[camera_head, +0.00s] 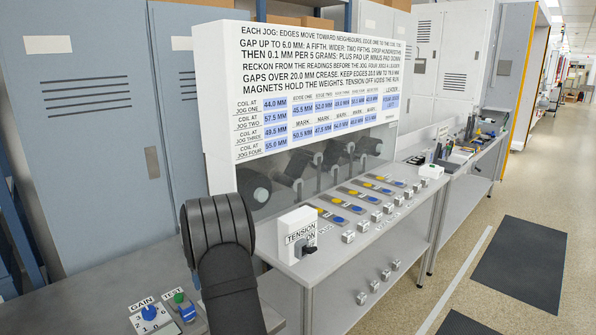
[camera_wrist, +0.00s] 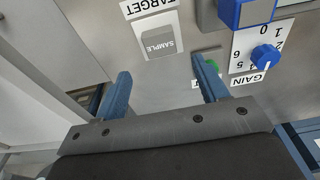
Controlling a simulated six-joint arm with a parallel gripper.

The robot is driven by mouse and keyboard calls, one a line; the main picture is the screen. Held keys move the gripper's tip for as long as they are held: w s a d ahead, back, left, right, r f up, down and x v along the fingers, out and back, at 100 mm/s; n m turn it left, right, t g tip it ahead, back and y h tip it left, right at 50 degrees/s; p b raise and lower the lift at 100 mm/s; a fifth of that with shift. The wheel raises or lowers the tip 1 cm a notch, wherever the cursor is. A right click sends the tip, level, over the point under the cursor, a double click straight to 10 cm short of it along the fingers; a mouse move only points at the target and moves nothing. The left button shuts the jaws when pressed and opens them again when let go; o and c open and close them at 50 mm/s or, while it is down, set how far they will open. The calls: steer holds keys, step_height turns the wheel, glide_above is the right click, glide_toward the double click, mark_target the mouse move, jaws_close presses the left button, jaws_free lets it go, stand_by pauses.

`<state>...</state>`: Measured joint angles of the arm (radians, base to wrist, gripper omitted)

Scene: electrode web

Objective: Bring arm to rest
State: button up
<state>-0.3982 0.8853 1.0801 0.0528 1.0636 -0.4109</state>
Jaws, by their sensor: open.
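My gripper (camera_wrist: 164,88) shows in the wrist view as two blue fingers, spread apart with nothing between them. It is over a grey panel, with a grey SAMPLE key (camera_wrist: 158,44) under a TARGET label beyond the fingertips. The right finger partly covers a green button (camera_wrist: 213,64), next to a blue GAIN knob (camera_wrist: 267,57). The GAIN knob (camera_head: 149,312) and the green TEST button (camera_head: 179,297) show at lower left there.
A machine with a text board (camera_head: 320,90) stands behind my arm, with rollers, rows of yellow and blue buttons and a TENSION switch (camera_head: 309,247) on its bench. Grey cabinets (camera_head: 90,130) stand at left. The floor (camera_head: 450,255) at right is open, with dark mats (camera_head: 522,262).

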steer(key=f, duration=0.7)
steer(key=shift+w+a+f, duration=0.35)
step_height(320, 180, up, 4)
steer(key=shift+f, duration=0.1)
steer(key=s+d+r, duration=0.2)
steer(key=d+r, duration=0.5)
steer(key=d, duration=0.4)
steer(key=s+a, duration=0.5)
steer(key=a, duration=0.8)
steer(key=s+a, duration=0.5)
steer(key=a, duration=0.7)
steer(key=a+f, duration=0.2)
steer(key=a, duration=0.1)
steer(key=s+a+f, duration=0.1)
steer(key=a+f, duration=0.1)
steer(key=a, duration=0.1)
steer(key=s+a+f, duration=0.1)
steer(key=a+f, duration=0.1)
steer(key=a, duration=0.1)
steer(key=shift+a+f, duration=0.25)
steer(key=shift+f, duration=0.15)
